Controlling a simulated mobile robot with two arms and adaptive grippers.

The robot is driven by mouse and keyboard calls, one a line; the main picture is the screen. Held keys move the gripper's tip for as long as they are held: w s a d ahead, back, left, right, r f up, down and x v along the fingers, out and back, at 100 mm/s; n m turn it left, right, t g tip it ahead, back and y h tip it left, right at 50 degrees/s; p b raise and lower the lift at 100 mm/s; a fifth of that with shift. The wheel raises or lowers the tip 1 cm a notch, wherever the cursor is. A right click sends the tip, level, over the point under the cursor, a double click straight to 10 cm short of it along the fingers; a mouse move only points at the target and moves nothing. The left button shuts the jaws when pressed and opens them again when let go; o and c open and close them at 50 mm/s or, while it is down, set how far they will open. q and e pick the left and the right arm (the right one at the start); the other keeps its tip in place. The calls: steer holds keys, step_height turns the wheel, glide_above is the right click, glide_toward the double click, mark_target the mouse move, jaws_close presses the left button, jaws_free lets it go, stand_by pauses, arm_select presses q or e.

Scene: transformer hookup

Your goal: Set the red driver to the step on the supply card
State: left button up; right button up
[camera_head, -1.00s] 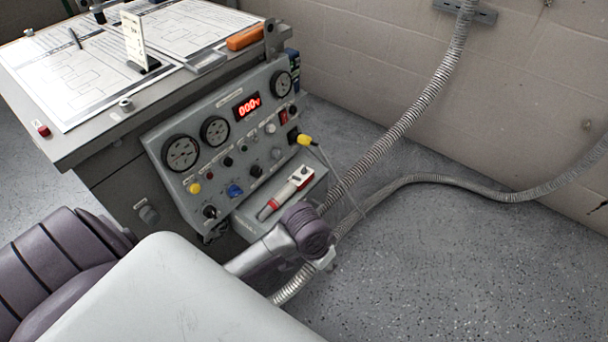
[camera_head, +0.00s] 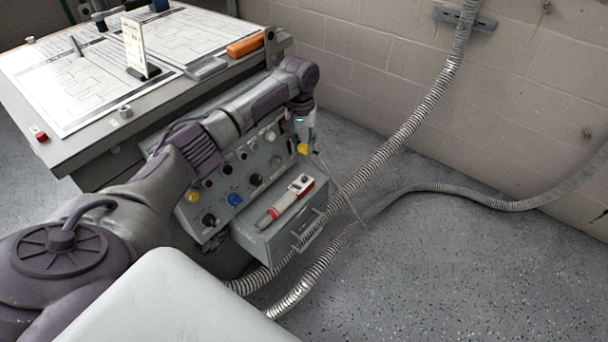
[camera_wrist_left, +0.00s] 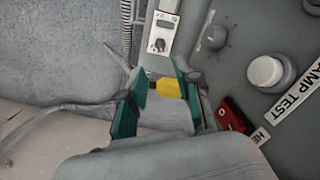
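The red driver (camera_head: 285,201), with a red grip and white body, lies on the grey drawer box at the panel's lower right. Its white end with a dark dial (camera_wrist_left: 159,42) shows in the left wrist view; the step it points to is too small to read. The supply card (camera_head: 134,46) stands upright on the bench; its text is unreadable. My left gripper (camera_head: 304,128) is over the panel's right side, near the yellow plug (camera_head: 303,148). In the left wrist view its teal fingers (camera_wrist_left: 159,78) are apart, with the yellow plug (camera_wrist_left: 171,88) showing between them; contact is unclear.
The panel's blue knob (camera_head: 234,199) and several other controls stick out beside the driver. My left arm hides the gauges and display. A thin cable runs from the plug, and ribbed conduits (camera_head: 410,125) pass at the right.

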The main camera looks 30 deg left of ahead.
arm_select(q)
steer(key=b, duration=0.2)
glide_above(304, 178)
step_height(304, 178, down, 7)
steer(key=shift+a+f, duration=0.1)
steer(key=shift+a, duration=0.05)
step_height(304, 178, down, 4)
steer(key=shift+b, duration=0.65)
steer(key=shift+f, duration=0.55)
arm_select(e)
steer(key=v, duration=0.5)
steer(key=shift+s+d+r, duration=0.1)
steer(key=shift+d+r, duration=0.05)
arm_select(q)
jaws_close()
